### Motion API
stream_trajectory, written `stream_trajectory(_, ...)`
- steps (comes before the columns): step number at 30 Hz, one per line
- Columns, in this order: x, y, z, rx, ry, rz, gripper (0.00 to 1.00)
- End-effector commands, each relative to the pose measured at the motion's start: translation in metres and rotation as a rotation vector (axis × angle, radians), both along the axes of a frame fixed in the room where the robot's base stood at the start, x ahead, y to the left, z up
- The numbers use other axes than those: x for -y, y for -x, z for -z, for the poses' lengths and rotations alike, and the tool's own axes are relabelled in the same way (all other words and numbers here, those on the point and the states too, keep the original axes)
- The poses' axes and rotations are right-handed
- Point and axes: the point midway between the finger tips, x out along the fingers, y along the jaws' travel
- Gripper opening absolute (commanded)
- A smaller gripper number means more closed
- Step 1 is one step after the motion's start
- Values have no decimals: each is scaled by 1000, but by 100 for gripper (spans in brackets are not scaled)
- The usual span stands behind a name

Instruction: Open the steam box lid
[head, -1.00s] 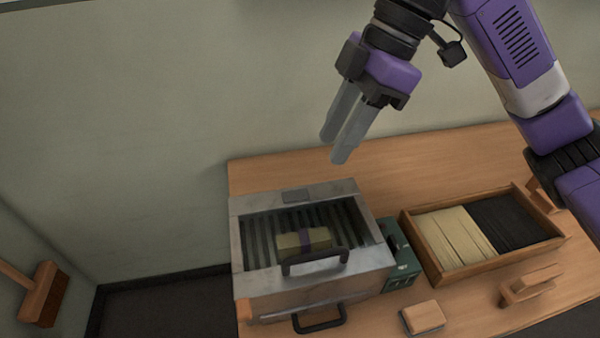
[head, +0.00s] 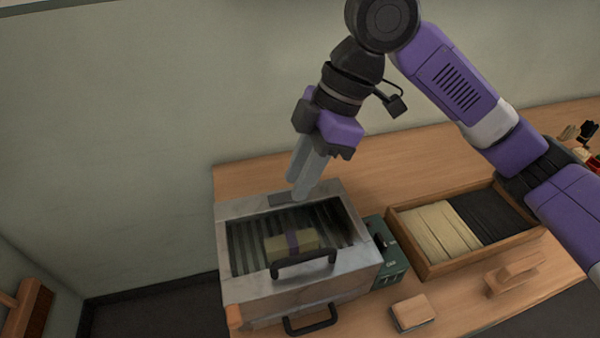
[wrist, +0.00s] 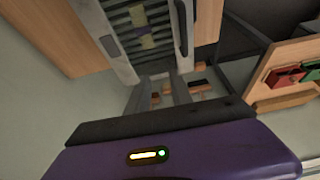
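The grey metal steam box (head: 335,273) stands on the wooden bench in the head view. Its top has a pale frame around a dark opening or window, and I cannot tell which. A tan bundle with a purple band (head: 291,243) shows over dark slats inside. A black handle (head: 303,262) is on the front of the top, and a second black handle (head: 312,322) is lower on the front. My gripper (head: 301,190) hangs at the box's back edge, away from both handles. Its fingers look parted and empty. The wrist view shows the box and a handle (wrist: 183,24).
A green control unit (head: 385,262) adjoins the box's right side. A small block (head: 413,312) and a wooden tool (head: 513,272) lie in front. The bench behind is clear.

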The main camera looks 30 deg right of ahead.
Motion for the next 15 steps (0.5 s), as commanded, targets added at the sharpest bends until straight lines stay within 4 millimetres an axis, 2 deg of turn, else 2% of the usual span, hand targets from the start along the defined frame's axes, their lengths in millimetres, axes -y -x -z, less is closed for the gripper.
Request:
stream_trajectory(1, 0, 0, 0, 0, 0, 0, 14)
stream_trajectory(3, 0, 0, 0, 0, 0, 0, 1)
stream_trajectory(15, 0, 0, 0, 0, 0, 0, 0)
